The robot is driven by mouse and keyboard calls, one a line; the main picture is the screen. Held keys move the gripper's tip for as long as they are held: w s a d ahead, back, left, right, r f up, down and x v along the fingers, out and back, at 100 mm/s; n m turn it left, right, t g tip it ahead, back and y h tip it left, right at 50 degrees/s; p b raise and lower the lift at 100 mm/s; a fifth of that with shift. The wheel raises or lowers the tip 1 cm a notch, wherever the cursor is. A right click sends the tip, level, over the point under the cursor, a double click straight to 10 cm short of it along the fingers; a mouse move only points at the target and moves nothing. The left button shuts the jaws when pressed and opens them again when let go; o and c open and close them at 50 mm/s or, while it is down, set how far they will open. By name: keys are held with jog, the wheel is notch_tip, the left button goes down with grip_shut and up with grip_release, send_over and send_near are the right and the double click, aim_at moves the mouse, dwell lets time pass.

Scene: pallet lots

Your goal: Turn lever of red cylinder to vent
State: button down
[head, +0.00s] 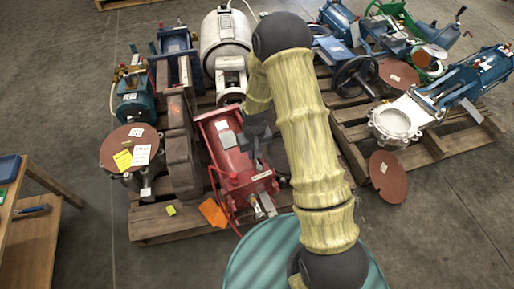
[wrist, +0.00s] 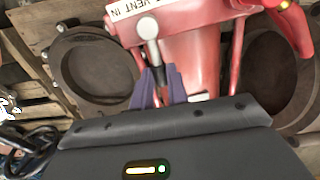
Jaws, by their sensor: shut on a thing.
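The red cylinder (head: 222,135) lies on the left pallet in the head view, with a white label near its front end. In the wrist view its red body (wrist: 195,45) fills the top middle. A label there (wrist: 128,8) reads "VENT" and "IN". The lever (wrist: 149,28) is a metal handle with a rounded end, just under the label. My gripper (wrist: 160,75) is shut on the lever, with its purple-grey fingers around the lower part. In the head view my gripper (head: 257,150) is over the red cylinder, and the lever there is hard to make out.
The left pallet (head: 165,228) also holds a white tank (head: 225,38), a blue-green cylinder (head: 135,98) and a brown flange (head: 128,148). An orange tag (head: 213,212) lies near the red cylinder. Another loaded pallet (head: 450,148) stands at the right. A wooden bench (head: 33,232) is at the left.

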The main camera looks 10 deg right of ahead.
jog(key=shift+s+a+n, duration=0.15)
jog(key=shift+n, duration=0.15)
jog(key=c, duration=1.8)
grip_release()
jog(key=o, duration=0.4)
jog(key=shift+d, duration=0.2)
jog(key=shift+o, duration=0.2)
jog(key=shift+a, duration=0.25)
notch_tip(320, 180, up, 17)
jog(key=p, duration=0.6)
jog(key=shift+d+r+p, duration=0.15)
jog(key=shift+d+p, duration=0.2)
jog(key=shift+w, duration=0.2)
